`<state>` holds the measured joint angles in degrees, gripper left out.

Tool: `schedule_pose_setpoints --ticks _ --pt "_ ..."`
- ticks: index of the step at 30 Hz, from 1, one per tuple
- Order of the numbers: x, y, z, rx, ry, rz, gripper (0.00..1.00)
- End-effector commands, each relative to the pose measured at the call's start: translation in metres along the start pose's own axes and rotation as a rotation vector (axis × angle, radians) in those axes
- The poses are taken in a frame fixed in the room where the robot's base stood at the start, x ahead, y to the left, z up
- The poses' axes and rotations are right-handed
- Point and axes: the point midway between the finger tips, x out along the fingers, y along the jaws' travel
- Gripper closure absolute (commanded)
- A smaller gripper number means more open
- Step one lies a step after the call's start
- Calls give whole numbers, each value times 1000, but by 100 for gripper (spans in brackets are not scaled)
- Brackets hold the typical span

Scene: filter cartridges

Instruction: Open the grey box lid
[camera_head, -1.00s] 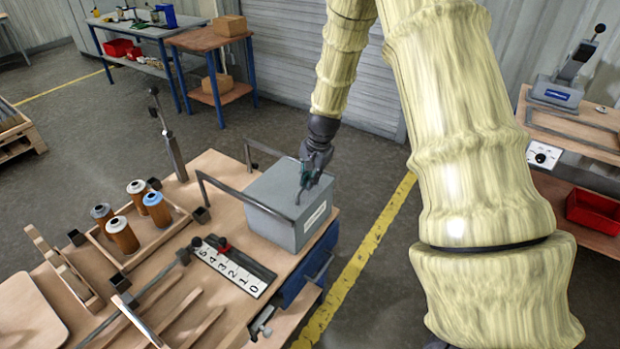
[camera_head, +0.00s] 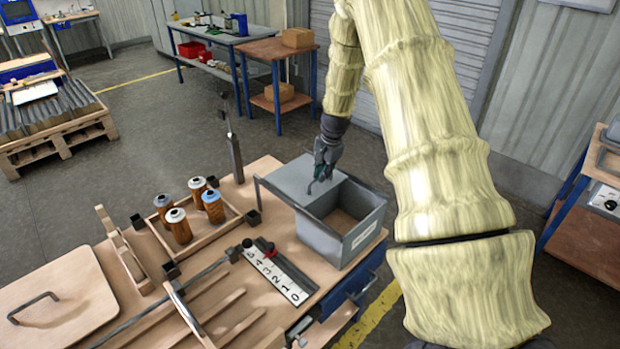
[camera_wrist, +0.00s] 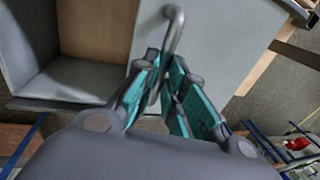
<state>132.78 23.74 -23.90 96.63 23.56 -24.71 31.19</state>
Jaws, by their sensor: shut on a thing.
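The grey box (camera_head: 340,240) stands on the right part of the wooden bench top, with a pale label on its front. Its grey lid (camera_head: 290,180) is slid to the back left, so the near right part of the box is uncovered and its brown bottom shows. My gripper (camera_head: 320,180) is over the lid, shut on its bent grey handle. In the wrist view the handle (camera_wrist: 175,28) rises between the teal finger pads of my gripper (camera_wrist: 167,68). The lid (camera_wrist: 215,40) lies flat behind it, and the open box interior (camera_wrist: 85,75) shows on the left.
A tray with several orange-brown cartridges (camera_head: 178,226) stands left of the box. A numbered strip (camera_head: 278,275) lies in front of it. A thin upright post (camera_head: 234,150) stands behind. A handled wooden board (camera_head: 62,300) is at the left.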

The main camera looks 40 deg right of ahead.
Motion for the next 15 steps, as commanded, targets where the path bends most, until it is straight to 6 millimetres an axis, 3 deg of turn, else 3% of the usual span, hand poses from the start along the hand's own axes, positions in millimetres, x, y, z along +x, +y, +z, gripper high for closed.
schedule_pose_setpoints --ticks 4,14,15 --pt "0 3 -10 14 3 1 100" --pt "-1 3 -11 16 4 0 100" --pt "-1 3 -11 16 4 0 80"
